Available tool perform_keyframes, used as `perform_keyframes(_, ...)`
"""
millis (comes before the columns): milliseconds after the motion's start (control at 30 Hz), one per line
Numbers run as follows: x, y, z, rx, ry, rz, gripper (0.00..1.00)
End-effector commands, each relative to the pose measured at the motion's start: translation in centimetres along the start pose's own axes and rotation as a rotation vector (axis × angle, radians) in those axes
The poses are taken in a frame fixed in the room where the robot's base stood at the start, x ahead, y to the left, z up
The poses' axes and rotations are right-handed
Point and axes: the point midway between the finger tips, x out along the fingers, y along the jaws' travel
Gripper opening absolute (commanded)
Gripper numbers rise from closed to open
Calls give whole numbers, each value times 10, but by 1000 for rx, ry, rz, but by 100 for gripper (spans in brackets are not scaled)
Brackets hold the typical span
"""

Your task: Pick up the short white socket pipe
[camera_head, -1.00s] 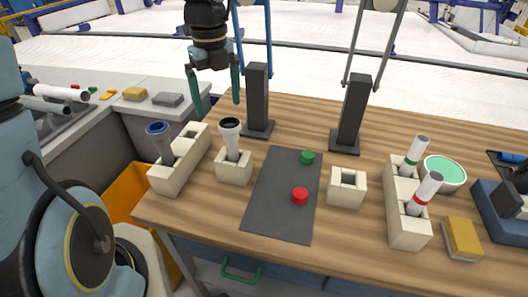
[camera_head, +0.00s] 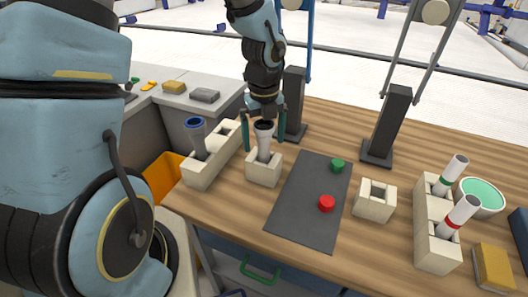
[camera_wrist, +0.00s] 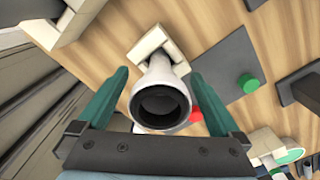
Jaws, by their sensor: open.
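The short white socket pipe (camera_head: 263,152) stands upright in a single cream block holder (camera_head: 263,171), its dark-lined mouth facing up. My gripper (camera_head: 263,137) is open above it, with one green finger on each side of the pipe's top. In the wrist view, the pipe (camera_wrist: 160,72) sits between the two spread fingers of my gripper (camera_wrist: 160,78), with visible gaps on both sides. Its wide mouth faces the camera.
A blue-rimmed pipe (camera_head: 197,136) stands close by at the left in a long cream holder (camera_head: 199,176). A dark upright post (camera_head: 294,100) stands just behind right. A grey mat (camera_head: 300,215) carries a green cap (camera_head: 338,165) and a red cap (camera_head: 326,203).

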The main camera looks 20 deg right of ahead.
Motion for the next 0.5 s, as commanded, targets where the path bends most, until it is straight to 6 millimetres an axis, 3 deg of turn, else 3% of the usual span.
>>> perform_keyframes(233,2,0,0,-1,0,0,100)
perform_keyframes(500,2,0,0,-1,0,0,70)
